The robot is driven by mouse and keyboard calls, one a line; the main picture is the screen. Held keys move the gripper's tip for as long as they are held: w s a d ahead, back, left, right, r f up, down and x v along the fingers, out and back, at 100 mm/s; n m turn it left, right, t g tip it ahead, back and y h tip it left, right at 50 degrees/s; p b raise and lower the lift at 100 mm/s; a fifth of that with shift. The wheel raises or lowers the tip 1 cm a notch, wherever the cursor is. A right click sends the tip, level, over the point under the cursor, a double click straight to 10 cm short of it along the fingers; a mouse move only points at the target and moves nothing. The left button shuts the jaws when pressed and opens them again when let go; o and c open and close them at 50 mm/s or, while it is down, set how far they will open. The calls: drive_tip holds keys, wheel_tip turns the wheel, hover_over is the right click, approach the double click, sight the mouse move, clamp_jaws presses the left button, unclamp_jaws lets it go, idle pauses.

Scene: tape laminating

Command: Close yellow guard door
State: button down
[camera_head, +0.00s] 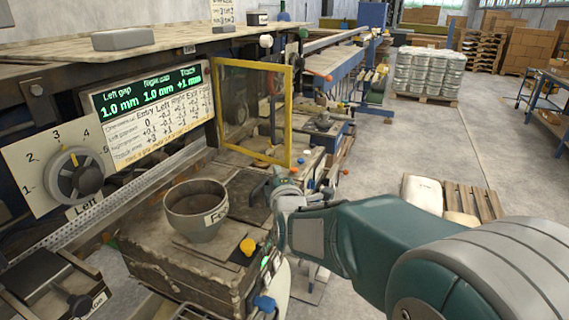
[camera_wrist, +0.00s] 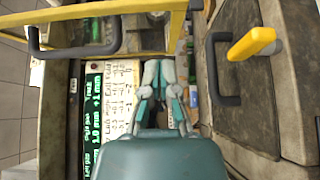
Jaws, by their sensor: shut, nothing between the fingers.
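The yellow guard door (camera_head: 289,112) is a yellow frame around a clear panel. In the head view it stands upright at the far end of the display panel, swung out from the machine face. In the wrist view its yellow bar (camera_wrist: 95,13) crosses the top left, with a black U-shaped handle (camera_wrist: 34,46) beside it. My gripper (camera_head: 273,182) is below and in front of the door's lower right corner, apart from the frame as far as I can see. In the wrist view my gripper (camera_wrist: 158,66) has its fingers together, with nothing between them.
A grey pot (camera_head: 197,210) and a yellow knob (camera_head: 248,247) are on the worktop left of my gripper. The display panel (camera_head: 150,100) and a dial (camera_head: 76,175) are on the machine face. A yellow lever (camera_wrist: 251,43) shows in the wrist view.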

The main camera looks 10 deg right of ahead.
sight(283, 156)
drive_tip(key=w+d, duration=0.1)
drive_tip(key=w, duration=0.2)
drive_tip(key=w+d, duration=0.1)
drive_tip(key=shift+w+d, duration=0.25)
drive_tip(key=shift+d, duration=0.05)
drive_tip(key=shift+d, duration=0.1)
